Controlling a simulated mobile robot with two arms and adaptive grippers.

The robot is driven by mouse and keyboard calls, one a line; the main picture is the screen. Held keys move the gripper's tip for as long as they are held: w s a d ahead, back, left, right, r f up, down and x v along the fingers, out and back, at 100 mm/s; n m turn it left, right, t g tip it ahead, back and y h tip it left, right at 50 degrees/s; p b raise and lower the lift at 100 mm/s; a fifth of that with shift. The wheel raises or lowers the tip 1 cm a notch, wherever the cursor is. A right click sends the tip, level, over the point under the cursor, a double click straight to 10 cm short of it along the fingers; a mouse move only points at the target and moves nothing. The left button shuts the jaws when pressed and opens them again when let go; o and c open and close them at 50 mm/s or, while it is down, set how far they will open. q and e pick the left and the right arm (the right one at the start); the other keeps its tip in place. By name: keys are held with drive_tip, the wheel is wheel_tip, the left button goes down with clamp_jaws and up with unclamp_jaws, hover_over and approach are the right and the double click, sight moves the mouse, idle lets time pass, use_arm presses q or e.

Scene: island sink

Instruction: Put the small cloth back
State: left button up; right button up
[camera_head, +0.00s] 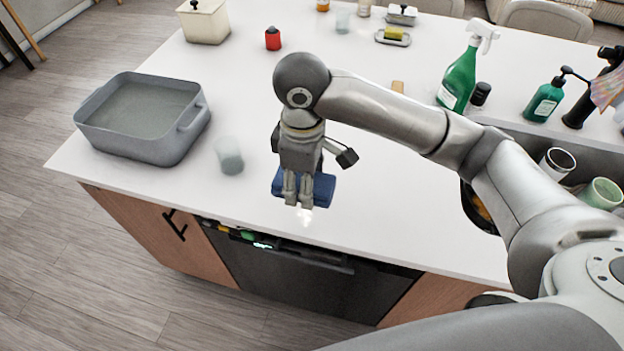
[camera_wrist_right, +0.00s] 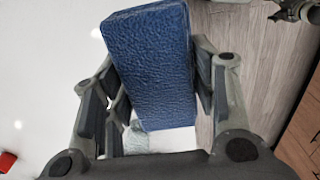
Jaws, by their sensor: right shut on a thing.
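The small cloth (camera_head: 323,190) is a dark blue, folded, block-like piece near the front edge of the white island top. My right gripper (camera_head: 298,204) is shut on it, with the fingers pointing down. In the right wrist view the cloth (camera_wrist_right: 150,65) shows between the two fingers, with its textured face toward the camera. I cannot tell whether it touches the counter or hangs just above it. My left gripper is not seen in the head view.
A grey tub (camera_head: 150,153) and a clear glass (camera_head: 229,155) stand left of the gripper. A red jar (camera_head: 273,39) is farther back. A green spray bottle (camera_head: 459,80) and the sink with cups (camera_head: 600,193) are at right. A dark dishwasher (camera_head: 300,280) is below the edge.

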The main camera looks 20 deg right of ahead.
drive_tip(key=w+d+f, duration=0.1)
drive_tip(key=w+f, duration=0.1)
drive_tip(key=w+d+f+p, duration=0.1)
drive_tip(key=w+f, duration=0.1)
drive_tip(key=w, duration=0.1)
drive_tip(key=w+d+f, duration=0.1)
drive_tip(key=w+f, duration=0.2)
drive_tip(key=shift+f+p, duration=0.1)
drive_tip(key=shift+p, duration=0.2)
wheel_tip(320, 180, down, 3)
drive_tip(key=shift+w+d+r+p, duration=0.1)
drive_tip(key=shift+d+p, duration=0.05)
drive_tip(key=shift+p, duration=0.6)
drive_tip(key=shift+f, duration=0.35)
drive_tip(key=shift+f, duration=0.15)
drive_tip(key=o, duration=0.9)
